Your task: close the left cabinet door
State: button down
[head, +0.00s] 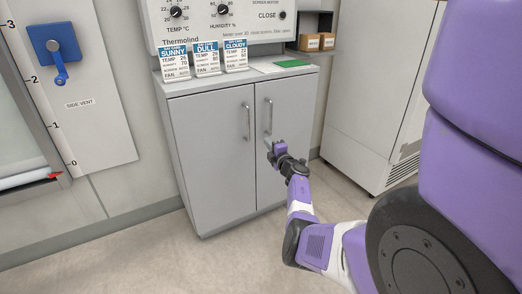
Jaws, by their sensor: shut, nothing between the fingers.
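The grey cabinet (172,84) has two doors in the head view. The left cabinet door (212,155) looks flush with the cabinet front, with an upright bar handle (246,122) near its right edge. The right cabinet door (289,108) also looks shut, with its own bar handle (268,117) near the middle seam. My gripper (271,151) is just below the right door's handle, in front of that door. It is small in the view and appears shut and empty. I cannot tell whether it touches the door.
A control panel (205,25) stands above the cabinet top, with several cards (205,60) and a green item (292,63) there. A tall white cabinet (375,90) stands at right. A blue crank (60,72) is on the left wall. Floor (140,255) in front is clear.

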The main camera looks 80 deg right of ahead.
jog(key=s+a+p, duration=0.1)
jog(key=s+p, duration=0.1)
jog(key=s, duration=0.8)
jog(key=shift+s, duration=0.15)
